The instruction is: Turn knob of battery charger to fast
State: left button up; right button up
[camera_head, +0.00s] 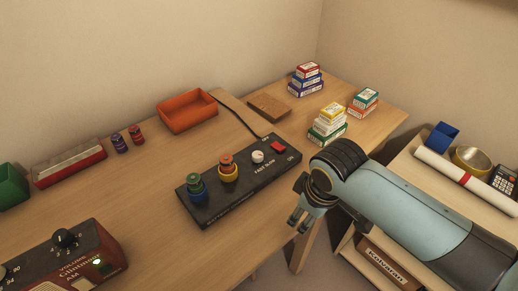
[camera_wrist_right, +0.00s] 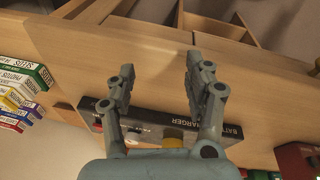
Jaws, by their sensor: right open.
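The black battery charger (camera_head: 240,198) lies on the wooden desk. Its white knob (camera_head: 257,156) sits beside the "FAST SLOW" lettering, near a red switch (camera_head: 277,146). I cannot make out where the knob points. Stacked green and blue batteries (camera_head: 196,187) and red and yellow ones (camera_head: 228,168) stand upright on it. My right gripper (camera_head: 299,221) is open and empty, off the desk's front edge, apart from the charger. In the right wrist view, the open fingers (camera_wrist_right: 160,78) partly hide the charger (camera_wrist_right: 158,118). My left gripper is not in view.
A red radio (camera_head: 75,262) stands front left. An orange tray (camera_head: 188,111), a brown board (camera_head: 268,107) and stacked small boxes (camera_head: 328,122) lie behind and right of the charger. A cable runs back from the charger. Bare desk lies left of it.

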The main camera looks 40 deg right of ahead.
aim_at(259, 154)
jog(key=w+r+n, duration=0.1)
jog(key=w, duration=0.2)
jog(key=w+r+n+p, duration=0.1)
jog(key=w+r+n, duration=0.1)
jog(key=w, duration=0.2)
jog(key=w+d+r+n, duration=0.1)
jog(key=w+n, duration=0.1)
jog(key=w, duration=0.1)
jog(key=shift+w+r+g, duration=0.35)
jog(key=shift+g, duration=0.05)
jog(key=w+r+n+g+p, duration=0.1)
jog(key=w+r+n+p, duration=0.1)
jog(key=w+r+n, duration=0.45)
jog(key=shift+m+y, duration=0.3)
jog(key=shift+m, duration=0.25)
jog(key=w+f, duration=0.1)
jog(key=f, duration=0.2)
jog(key=f+b, duration=0.1)
jog(key=f, duration=0.2)
jog(key=w+f+b, duration=0.1)
jog(key=f, duration=0.2)
jog(key=shift+w+d+f, duration=0.2)
jog(key=shift+w+f, duration=0.1)
jog(key=shift+f, duration=0.1)
grip_shut()
